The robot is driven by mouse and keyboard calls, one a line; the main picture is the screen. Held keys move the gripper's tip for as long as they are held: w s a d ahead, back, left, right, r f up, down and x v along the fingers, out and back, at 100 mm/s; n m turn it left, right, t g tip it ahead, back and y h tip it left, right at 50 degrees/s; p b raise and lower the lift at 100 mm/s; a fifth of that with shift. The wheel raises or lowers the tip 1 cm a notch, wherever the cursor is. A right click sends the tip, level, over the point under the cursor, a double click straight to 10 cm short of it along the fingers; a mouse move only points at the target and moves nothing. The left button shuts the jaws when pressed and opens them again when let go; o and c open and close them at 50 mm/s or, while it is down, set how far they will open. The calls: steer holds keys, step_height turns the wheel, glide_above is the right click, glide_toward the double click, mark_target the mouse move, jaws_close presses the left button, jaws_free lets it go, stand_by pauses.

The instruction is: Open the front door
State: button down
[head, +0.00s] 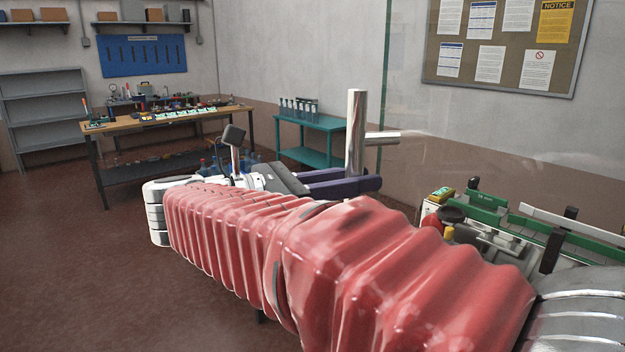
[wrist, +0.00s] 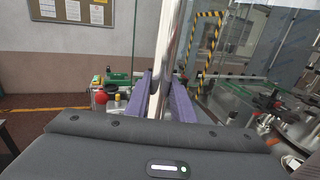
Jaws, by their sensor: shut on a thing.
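A clear glass front door (head: 402,85) shows in the head view by its greenish vertical edge. Its handle is a shiny vertical metal bar (head: 355,120) with a short horizontal stub (head: 383,138) on its right. My gripper (head: 345,184) has two purple fingers around the lower part of the bar. In the wrist view the bar (wrist: 170,45) rises between the two fingers of my gripper (wrist: 164,95), which are shut on it. The bar looks slightly tilted there. I cannot tell how far the door stands open.
A green-railed machine (head: 490,225) stands to the right, close beside my arm. Yellow-black striped edging (wrist: 210,45) shows in the wrist view. A wooden workbench (head: 170,122) and a teal table (head: 310,125) stand farther back. The floor (head: 80,250) at left is clear.

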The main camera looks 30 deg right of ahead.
mark_target(358, 114)
steer(key=c, duration=1.5)
jaws_free()
steer(key=shift+c, duration=0.2)
steer(key=shift+r, duration=0.1)
step_height(358, 114, up, 10)
steer(key=shift+f, duration=0.15)
